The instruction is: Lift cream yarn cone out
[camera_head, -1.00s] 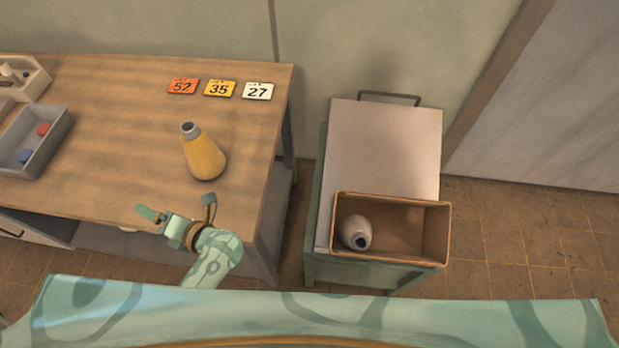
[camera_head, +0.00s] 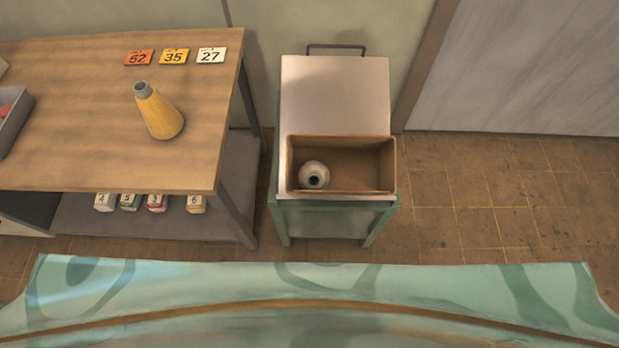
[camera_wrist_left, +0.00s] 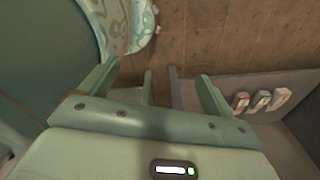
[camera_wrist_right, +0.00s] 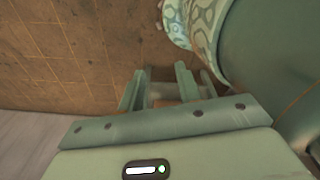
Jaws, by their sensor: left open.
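The cream yarn cone (camera_head: 314,176), pale with a dark hole in its grey tip, is in the left part of an open brown box (camera_head: 393,165). Its tip points toward the camera. Neither gripper shows in the head view. My left gripper (camera_wrist_left: 160,92) is open and empty in its wrist view, over the floor beside the table's lower shelf. My right gripper (camera_wrist_right: 163,88) shows in its wrist view with a narrower gap between its fingers and nothing between them, over the floor near my own base. Both grippers are away from the cone.
The box stands on the front of a green cart (camera_head: 335,95) with a pale top and back handle. Floor (camera_head: 480,200) right is clear.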

